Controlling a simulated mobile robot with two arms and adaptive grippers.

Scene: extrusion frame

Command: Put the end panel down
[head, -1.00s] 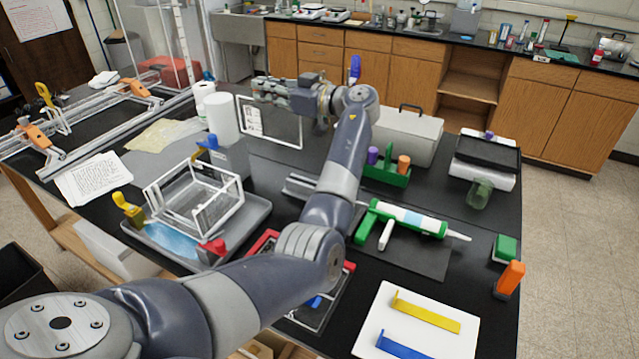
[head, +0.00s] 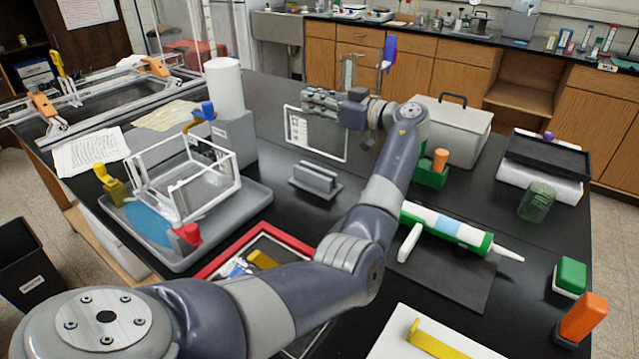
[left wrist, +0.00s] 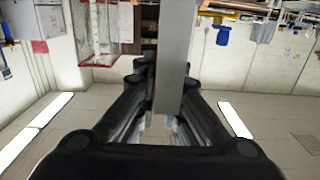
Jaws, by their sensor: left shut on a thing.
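The end panel (head: 318,140) is a clear sheet with a pale rim and a printed label near its left edge. It hangs upright below my left gripper (head: 318,101), which is shut on its top edge. In the left wrist view, a grey upright strip (left wrist: 175,60), apparently the panel edge-on, runs between the fingers. The panel is behind a grey slotted stand (head: 316,180) in the head view; I cannot tell whether its lower edge touches the table. My right gripper is not in view.
A white-edged open frame (head: 190,188) sits in a grey tray (head: 255,205) at left. A grey block (head: 238,140) and white roll (head: 224,88) stand left of the panel, a grey case (head: 455,135) right. Dark table shows around the slotted stand.

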